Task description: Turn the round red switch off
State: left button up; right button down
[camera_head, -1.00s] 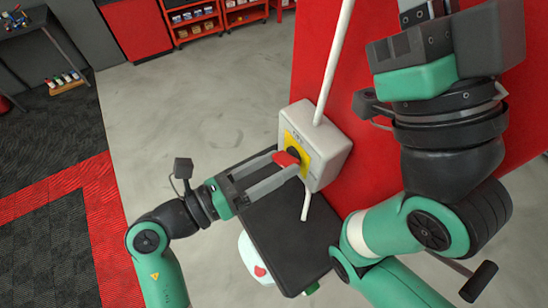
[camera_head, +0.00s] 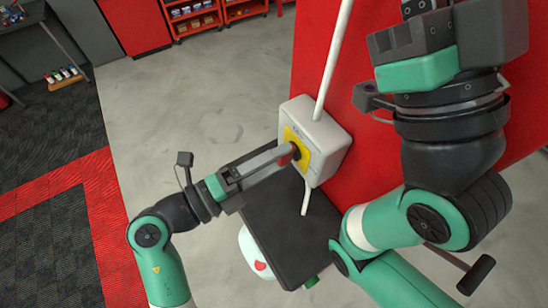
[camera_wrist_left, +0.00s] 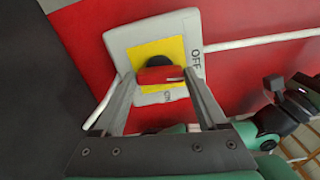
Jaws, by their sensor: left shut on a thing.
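The round switch has a red handle (camera_wrist_left: 158,74) on a dark round base and a yellow plate (camera_wrist_left: 152,56), on a pale grey box (camera_head: 325,140). In the wrist view, "OFF" is printed on the right side of the plate and "ON" on the lower side. My left gripper (camera_head: 288,156) is shut on the red handle, with one finger at each end of it in the left wrist view (camera_wrist_left: 160,82). The fingers hide most of the handle in the head view. My right gripper (camera_head: 410,40) is at the upper right, its fingertips unclear.
The box is fixed to a red panel (camera_head: 375,150), with a white conduit (camera_head: 335,60) above and below it. A dark flat panel (camera_head: 290,235) lies below the left gripper. Open grey floor (camera_head: 200,110) is to the left.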

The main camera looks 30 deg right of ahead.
pick_arm(q)
jog(key=shift+n, duration=0.8)
jog(key=o, duration=1.3)
jog(key=s+a+b, duration=0.1)
jog(key=a+b, duration=0.1)
jog(key=a, duration=0.9)
jog(key=shift+s+a+b, duration=0.2)
jog(key=shift+a+b, duration=0.1)
jog(key=shift+b, duration=0.1)
